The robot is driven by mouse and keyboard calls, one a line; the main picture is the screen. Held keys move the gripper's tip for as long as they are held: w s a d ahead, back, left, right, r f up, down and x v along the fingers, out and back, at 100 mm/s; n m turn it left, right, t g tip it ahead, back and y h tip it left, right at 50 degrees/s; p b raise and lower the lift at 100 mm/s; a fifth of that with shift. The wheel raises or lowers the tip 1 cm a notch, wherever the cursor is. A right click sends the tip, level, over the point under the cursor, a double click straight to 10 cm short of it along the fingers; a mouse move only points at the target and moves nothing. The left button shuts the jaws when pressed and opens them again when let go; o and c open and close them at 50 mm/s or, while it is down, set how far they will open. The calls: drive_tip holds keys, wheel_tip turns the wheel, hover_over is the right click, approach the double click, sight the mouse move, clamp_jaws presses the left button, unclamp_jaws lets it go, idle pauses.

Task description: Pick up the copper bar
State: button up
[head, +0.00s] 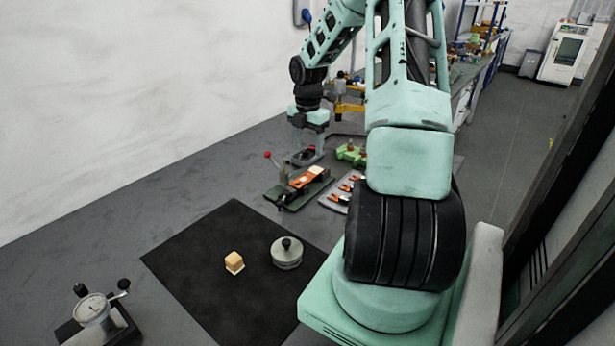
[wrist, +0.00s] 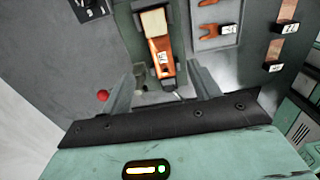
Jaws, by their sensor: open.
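A copper-coloured bar (head: 306,178) with a white label and a cream piece at one end lies on a dark green fixture (head: 290,196). In the wrist view the bar (wrist: 163,58) runs from the top middle toward my jaws, with the cream piece (wrist: 153,21) at its far end. My gripper (wrist: 160,72) is open, with one finger to each side of the bar's near end. I see no finger touching it, and the height gap cannot be told. In the head view my gripper (head: 305,152) hangs just behind the fixture.
A red-knobbed lever (wrist: 103,95) stands beside the left finger. A grey tray (head: 334,204) with orange pieces lies right of the fixture. A green part (head: 351,154) is behind. A black mat (head: 205,262) in front carries a small block (head: 234,262) and a round weight (head: 287,254).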

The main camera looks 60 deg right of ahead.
sight(307, 176)
drive_tip(key=f+p, duration=0.1)
drive_tip(key=f, duration=0.8)
drive_tip(key=shift+a+f, duration=0.1)
drive_tip(key=shift+a, duration=0.1)
drive_tip(key=c, duration=1.2)
